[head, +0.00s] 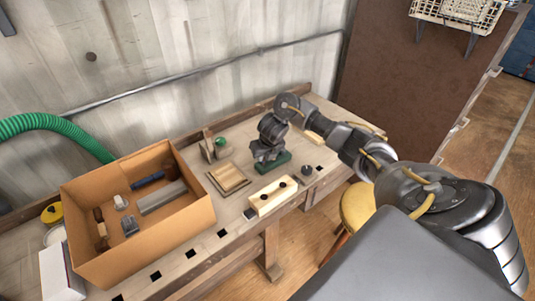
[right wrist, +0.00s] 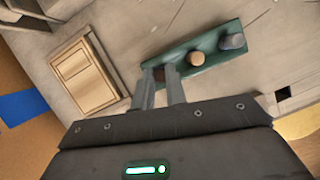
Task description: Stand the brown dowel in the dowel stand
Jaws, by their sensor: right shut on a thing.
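The dowel stand is a long green block (head: 274,168) on the workbench, and it also shows in the right wrist view (right wrist: 212,47). A tan dowel (right wrist: 196,59) and a grey dowel (right wrist: 233,42) stand in it at its middle and right end. My right gripper (right wrist: 161,82) is over the stand's left end, shut on the brown dowel (right wrist: 159,75). Only a small reddish-brown part of that dowel shows between the fingers. I cannot tell how deep it sits in the stand. In the head view my right gripper (head: 265,152) hides most of the stand's top. My left gripper is not in view.
A cardboard box (head: 88,203) with tools stands at the left. A framed wooden board (head: 228,178) and a pale block with dark knobs (head: 272,196) lie near the stand. A small dark round item (head: 307,171) sits to the right. A yellow stool (head: 357,205) stands beyond the bench edge.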

